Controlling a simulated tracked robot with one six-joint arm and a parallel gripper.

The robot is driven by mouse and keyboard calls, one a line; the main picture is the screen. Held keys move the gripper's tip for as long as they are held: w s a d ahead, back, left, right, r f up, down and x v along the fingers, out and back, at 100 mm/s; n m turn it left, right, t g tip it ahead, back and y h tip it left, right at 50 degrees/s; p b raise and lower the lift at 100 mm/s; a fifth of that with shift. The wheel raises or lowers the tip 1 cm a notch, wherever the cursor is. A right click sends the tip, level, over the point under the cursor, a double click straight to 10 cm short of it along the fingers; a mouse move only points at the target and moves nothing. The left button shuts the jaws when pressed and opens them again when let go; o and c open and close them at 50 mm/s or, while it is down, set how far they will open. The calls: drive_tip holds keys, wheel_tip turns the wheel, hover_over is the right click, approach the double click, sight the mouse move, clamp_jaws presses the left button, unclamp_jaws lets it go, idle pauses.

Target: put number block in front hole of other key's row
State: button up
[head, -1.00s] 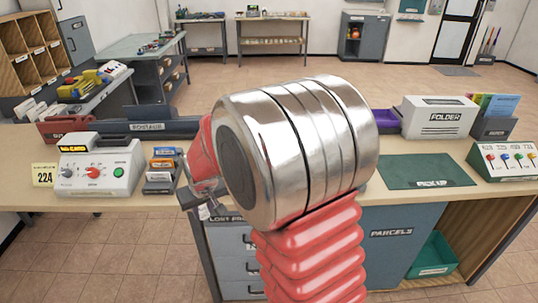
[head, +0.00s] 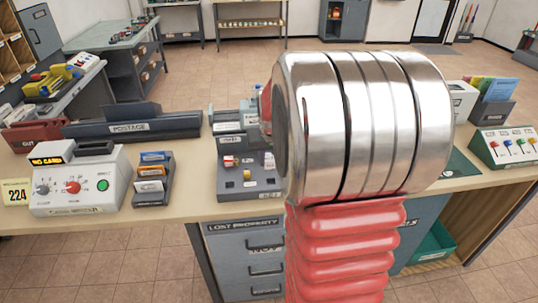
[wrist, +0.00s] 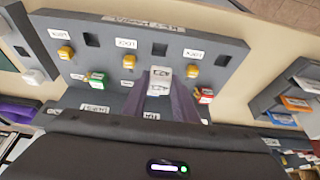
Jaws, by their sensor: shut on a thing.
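A white number block (wrist: 160,79) with dark marks sits between the purple fingers of my gripper (wrist: 170,98), which is shut on it. The grey key board (wrist: 110,66) lies beyond and around the block. It has dark square holes, upside-down white labels and several yellow blocks (wrist: 129,61) along its far part. A green block (wrist: 95,79) is left of the held block and a red block (wrist: 204,94) is right of it. In the head view the board (head: 250,190) stands mid-desk; my arm hides its right side and my gripper. I cannot tell whether the block touches the board.
The card machine (head: 80,190) and a small card rack (head: 152,182) stand left of the board. A postage tray (head: 135,126) lies behind them. A console with coloured levers (head: 503,145) is at the right. Bare desk (head: 195,190) separates rack and board.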

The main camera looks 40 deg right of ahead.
sight(272, 167)
drive_tip(key=shift+s+d+f, duration=0.1)
drive_tip(key=shift+s+d, duration=0.1)
drive_tip(key=shift+d, duration=0.05)
drive_tip(key=shift+f, duration=1.8)
drive_tip(key=shift+s+f, duration=0.1)
drive_tip(key=shift+f, duration=0.1)
drive_tip(key=shift+f, duration=0.7)
drive_tip(key=shift+f, duration=0.35)
drive_tip(key=o, duration=1.1)
